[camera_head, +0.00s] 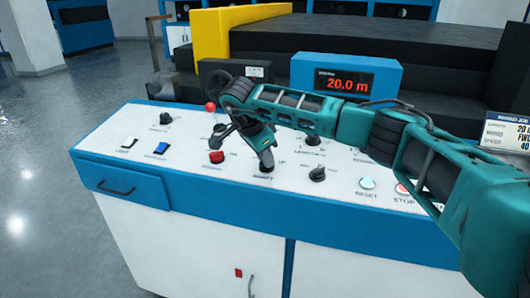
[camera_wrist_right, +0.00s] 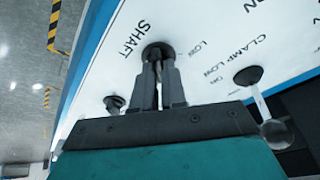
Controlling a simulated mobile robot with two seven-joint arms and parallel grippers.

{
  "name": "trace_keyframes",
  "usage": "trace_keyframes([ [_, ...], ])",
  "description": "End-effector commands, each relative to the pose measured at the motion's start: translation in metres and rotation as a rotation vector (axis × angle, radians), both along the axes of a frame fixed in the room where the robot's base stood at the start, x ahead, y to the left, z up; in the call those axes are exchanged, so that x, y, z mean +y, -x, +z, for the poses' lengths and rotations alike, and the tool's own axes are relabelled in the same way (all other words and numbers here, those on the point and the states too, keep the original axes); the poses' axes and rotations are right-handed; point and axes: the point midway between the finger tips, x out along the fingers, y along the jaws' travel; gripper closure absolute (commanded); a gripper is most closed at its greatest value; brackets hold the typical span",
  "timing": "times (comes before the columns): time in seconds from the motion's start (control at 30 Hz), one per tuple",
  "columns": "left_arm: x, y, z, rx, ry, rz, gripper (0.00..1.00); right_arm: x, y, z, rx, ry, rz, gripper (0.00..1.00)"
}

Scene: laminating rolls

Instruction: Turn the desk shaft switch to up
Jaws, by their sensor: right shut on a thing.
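The shaft switch is a black round knob (camera_head: 267,166) on the white sloped top of the desk, above a printed SHAFT label. In the right wrist view the dark knob (camera_wrist_right: 158,49) sits beside large SHAFT lettering. My right gripper (camera_head: 266,157) reaches down onto the knob from above. In the wrist view its two fingers (camera_wrist_right: 158,72) are close together and shut on the knob, hiding its handle. I cannot tell which way the switch points. My left gripper is not in view.
Close by are a red switch (camera_head: 216,157), another black knob (camera_head: 317,174) and a RESET button (camera_head: 367,183). A display (camera_head: 346,82) reads 20.0 m behind the desk (camera_head: 230,205).

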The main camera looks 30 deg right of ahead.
Motion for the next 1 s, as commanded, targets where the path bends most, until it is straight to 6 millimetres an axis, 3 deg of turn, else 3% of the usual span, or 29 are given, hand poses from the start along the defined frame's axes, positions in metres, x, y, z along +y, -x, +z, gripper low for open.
trace_keyframes([
  [0.73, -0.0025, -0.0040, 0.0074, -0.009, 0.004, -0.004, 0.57, 0.0010, 0.0024, -0.0060, 0.002, -0.013, -0.089, 1.00],
  [0.77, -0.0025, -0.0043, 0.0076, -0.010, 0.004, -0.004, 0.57, 0.0010, 0.0024, -0.0060, 0.002, -0.013, -0.089, 0.88],
  [1.0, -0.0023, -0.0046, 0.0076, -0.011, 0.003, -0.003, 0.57, 0.0006, 0.0022, -0.0057, 0.000, -0.011, -0.088, 0.65],
])
